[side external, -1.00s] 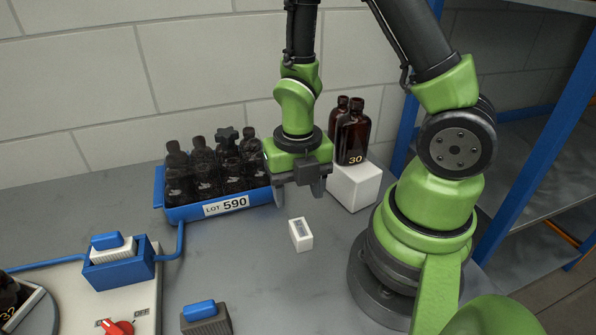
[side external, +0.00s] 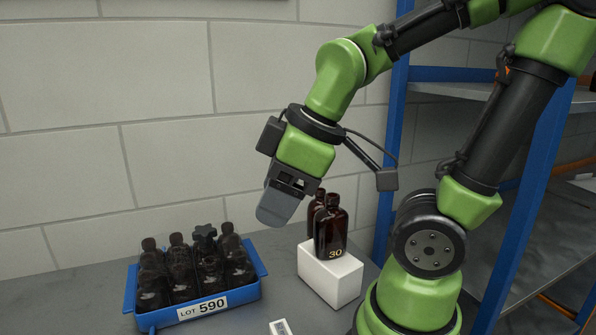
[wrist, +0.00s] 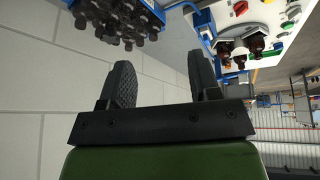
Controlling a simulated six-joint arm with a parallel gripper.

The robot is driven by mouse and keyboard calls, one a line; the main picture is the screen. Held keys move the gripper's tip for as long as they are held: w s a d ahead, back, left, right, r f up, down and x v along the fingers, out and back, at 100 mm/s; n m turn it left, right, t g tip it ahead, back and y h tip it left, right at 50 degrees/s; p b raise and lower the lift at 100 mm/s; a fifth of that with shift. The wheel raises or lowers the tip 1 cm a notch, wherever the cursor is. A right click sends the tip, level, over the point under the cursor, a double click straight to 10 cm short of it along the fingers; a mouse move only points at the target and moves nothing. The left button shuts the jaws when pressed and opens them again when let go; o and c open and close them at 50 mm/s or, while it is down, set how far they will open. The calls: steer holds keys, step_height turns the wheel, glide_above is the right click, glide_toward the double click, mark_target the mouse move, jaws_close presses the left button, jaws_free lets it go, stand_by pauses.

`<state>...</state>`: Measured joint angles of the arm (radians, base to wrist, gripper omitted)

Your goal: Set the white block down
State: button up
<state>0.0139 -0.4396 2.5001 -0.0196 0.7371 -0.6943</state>
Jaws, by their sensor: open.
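A small white block (side external: 280,327) with a grey mark on its top rests on the grey table at the bottom edge of the side view, partly cut off by the frame. A larger white block (side external: 331,278) stands on the table to its right, with two amber bottles (side external: 330,228) on it, the front one marked 30. My gripper (side external: 272,212) is raised well above the table, tilted, left of those bottles and apart from both blocks. In the wrist view its two dark fingers (wrist: 162,72) stand apart with nothing between them.
A blue crate (side external: 256,291) labelled LOT 590 holds several dark bottles at the left; these show at the top of the wrist view (wrist: 120,20). A blue-framed shelf (side external: 540,160) stands at the right, a block wall (side external: 160,80) behind. Bare table lies between crate and larger block.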

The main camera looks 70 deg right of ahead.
steer(key=shift+s+a+r+m+t+y, duration=0.25)
steer(key=shift+s+r+m, duration=0.35)
steer(key=shift+m, duration=0.75)
steer(key=shift+s+a+r+m+t, duration=0.2)
steer(key=shift+s+r+m+t, duration=0.4)
steer(key=shift+m, duration=0.8)
steer(key=shift+s+a+r+m+t+y, duration=0.15)
steer(key=shift+s+a+r+m, duration=0.2)
steer(key=shift+r+m, duration=0.75)
steer(key=shift+d+f+m, duration=0.15)
steer(key=shift+f+m, duration=0.1)
steer(key=shift+f, duration=0.05)
